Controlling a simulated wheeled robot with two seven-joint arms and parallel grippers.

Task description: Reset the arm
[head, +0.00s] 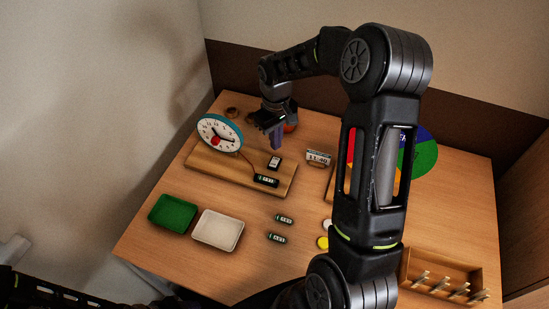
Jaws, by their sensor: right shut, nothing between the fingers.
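My right arm reaches from the bottom of the head view up and over the table to the back left. My right gripper (273,139) is shut and empty, pointing down above the rear edge of a wooden board, close to an orange-red round thing (290,127) that the gripper partly hides. My left gripper is out of view; only a part of my left arm shows at the bottom left corner.
A clock (219,133) stands on the wooden board (205,172) with a dark block and a battery (266,180). A green tray (172,213), a white tray (218,230) and two batteries (284,219) lie in front. A rack with pegs (450,275) is at right.

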